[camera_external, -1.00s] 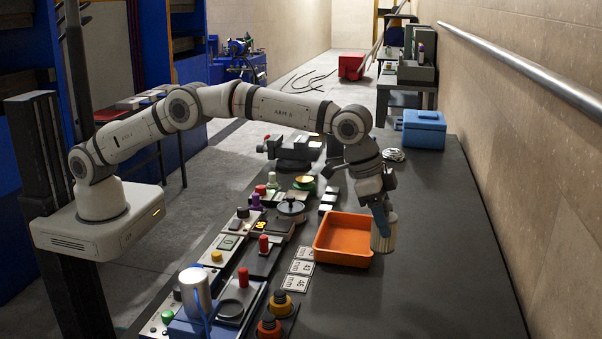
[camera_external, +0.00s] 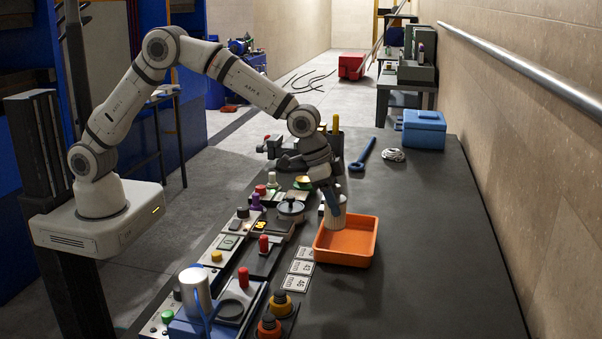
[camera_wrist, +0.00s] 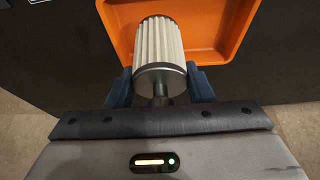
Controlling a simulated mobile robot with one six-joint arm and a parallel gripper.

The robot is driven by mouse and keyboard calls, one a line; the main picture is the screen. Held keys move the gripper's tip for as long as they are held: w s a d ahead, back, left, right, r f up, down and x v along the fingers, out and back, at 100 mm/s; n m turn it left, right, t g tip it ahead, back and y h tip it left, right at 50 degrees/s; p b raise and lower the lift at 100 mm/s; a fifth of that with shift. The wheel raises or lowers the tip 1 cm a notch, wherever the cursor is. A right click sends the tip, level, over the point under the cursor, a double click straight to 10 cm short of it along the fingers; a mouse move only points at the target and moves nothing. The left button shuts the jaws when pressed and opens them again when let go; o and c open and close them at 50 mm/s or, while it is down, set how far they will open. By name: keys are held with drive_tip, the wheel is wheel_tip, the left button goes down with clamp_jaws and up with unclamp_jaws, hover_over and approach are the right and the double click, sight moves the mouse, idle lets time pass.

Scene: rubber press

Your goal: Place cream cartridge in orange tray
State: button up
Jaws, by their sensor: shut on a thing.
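The cream cartridge (camera_external: 335,218) is a pleated cylinder with a dark end cap. My gripper (camera_external: 328,190) is shut on it by its capped end. The cartridge also shows in the wrist view (camera_wrist: 159,48), between the two blue fingers of my gripper (camera_wrist: 160,88). The orange tray (camera_external: 345,257) is a shallow open box on the dark bench. The cartridge is at the tray's far left side and overlaps its rim in the outside view. In the wrist view the cartridge's far end lies over the tray (camera_wrist: 232,50). I cannot tell whether it touches the tray.
Left of the tray are label cards (camera_external: 300,267) and several coloured knobs and fixtures. A silver cylinder (camera_external: 195,290) stands at the front left. A blue wrench (camera_external: 363,155), a white coil (camera_external: 393,155) and a blue box (camera_external: 424,129) lie farther back. The bench right of the tray is clear.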

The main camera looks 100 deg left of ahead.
sight(335, 221)
drive_tip(key=shift+f+p, duration=0.5)
drive_tip(key=shift+f, duration=2.65)
drive_tip(key=o, duration=1)
drive_tip(key=shift+o, duration=0.2)
drive_tip(key=shift+r, duration=0.15)
drive_tip(key=b+v, duration=0.2)
drive_tip(key=v, duration=1)
drive_tip(key=s+d+r, duration=0.1)
drive_tip(key=s+r, duration=0.3)
drive_tip(key=s, duration=0.4)
drive_tip(key=s+d+r, duration=0.1)
drive_tip(key=s+r, duration=0.3)
drive_tip(key=s, duration=0.5)
drive_tip(key=s+f+g, duration=0.1)
drive_tip(key=s, duration=2.2)
drive_tip(key=shift+d+f, duration=0.25)
